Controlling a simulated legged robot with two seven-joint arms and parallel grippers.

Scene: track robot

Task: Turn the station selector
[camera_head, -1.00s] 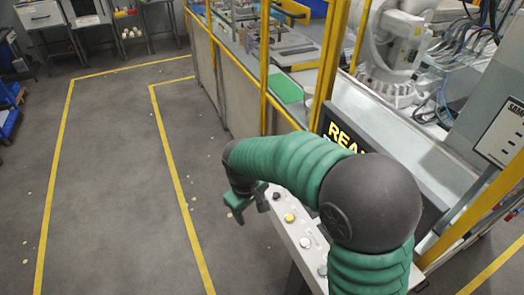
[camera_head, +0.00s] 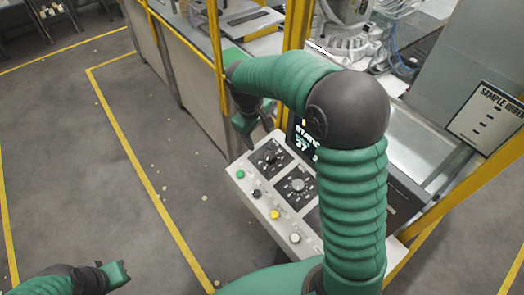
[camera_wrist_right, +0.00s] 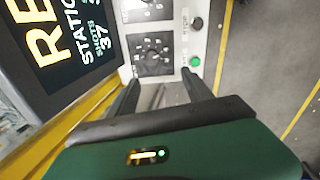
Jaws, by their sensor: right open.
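The control panel (camera_head: 245,178) carries two round dials on dark square plates. The farther dial (camera_head: 270,158) lies closest to my right gripper (camera_head: 256,126); the nearer dial (camera_head: 297,185) sits below it. I cannot read which one is the station selector. In the right wrist view the farther dial (camera_wrist_right: 153,54) lies ahead of my right gripper (camera_wrist_right: 163,88), whose two fingers are spread and empty, apart from the dial. The other dial (camera_wrist_right: 147,8) is cut off at the top edge. My left gripper (camera_head: 117,273) is at the lower left, over the floor; its jaws are unclear.
A green button (camera_head: 240,174), a black knob (camera_head: 256,194), a yellow button (camera_head: 275,214) and a white button (camera_head: 295,238) line the panel's front edge. A lit screen (camera_wrist_right: 75,40) adjoins the dials. A yellow post (camera_head: 215,65) stands behind the right gripper. Open floor lies left.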

